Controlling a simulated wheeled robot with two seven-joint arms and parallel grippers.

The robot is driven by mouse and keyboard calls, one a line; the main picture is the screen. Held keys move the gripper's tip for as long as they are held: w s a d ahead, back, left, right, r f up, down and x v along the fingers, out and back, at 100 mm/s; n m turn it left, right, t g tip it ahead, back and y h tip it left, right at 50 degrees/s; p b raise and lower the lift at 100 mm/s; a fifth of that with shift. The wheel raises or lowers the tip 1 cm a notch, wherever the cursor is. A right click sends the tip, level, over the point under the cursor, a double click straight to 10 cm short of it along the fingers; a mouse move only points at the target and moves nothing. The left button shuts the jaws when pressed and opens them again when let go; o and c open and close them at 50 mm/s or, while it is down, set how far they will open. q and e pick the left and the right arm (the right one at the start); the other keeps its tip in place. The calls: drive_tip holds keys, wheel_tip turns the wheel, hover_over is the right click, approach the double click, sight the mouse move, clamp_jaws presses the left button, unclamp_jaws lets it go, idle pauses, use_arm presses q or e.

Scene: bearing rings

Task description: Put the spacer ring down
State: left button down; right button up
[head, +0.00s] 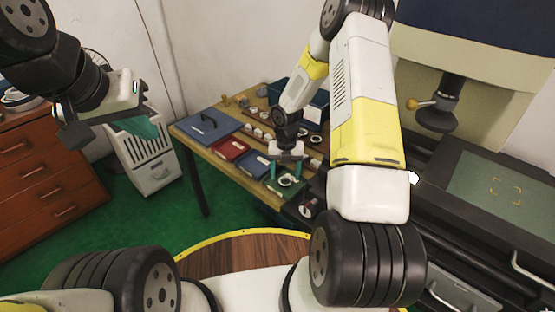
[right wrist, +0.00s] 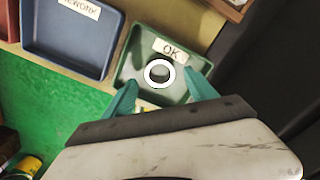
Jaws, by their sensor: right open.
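The white spacer ring (right wrist: 147,75) shows in the right wrist view within the green tray labelled OK (right wrist: 126,76), near its middle. A dark shape shows through its hole. In the head view the ring (head: 285,183) is small, in the green tray below my right gripper (head: 286,174). The right gripper's teal fingers (right wrist: 162,95) are spread, one on each side of the ring and apart from it.
A blue tray (right wrist: 58,62) stands beside the green one, with a red tray (head: 217,149) beyond. A larger blue case (head: 205,130) lies at the table's left end. Several small parts lie behind the trays. A dark machine (head: 450,160) stands on the right.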

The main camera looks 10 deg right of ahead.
wheel_tip(320, 180, up, 10)
wheel_tip(320, 180, up, 9)
drive_tip(key=m+t, duration=0.1)
drive_tip(key=m, duration=0.5)
hover_over(286, 181)
drive_tip(key=s, duration=0.2)
drive_tip(key=s+r+m+t, duration=0.2)
drive_tip(key=s+r+m, duration=0.5)
drive_tip(key=r+m, duration=0.3)
drive_tip(key=s+a+r+m+t+y, duration=0.2)
drive_tip(key=s+r+m, duration=0.8)
drive_tip(key=s+m, duration=0.5)
drive_tip(key=shift+a+m+t, duration=0.25)
drive_tip(key=shift+m+t, duration=0.35)
drive_tip(key=shift+m, duration=0.4)
drive_tip(key=shift+s+r, duration=0.1)
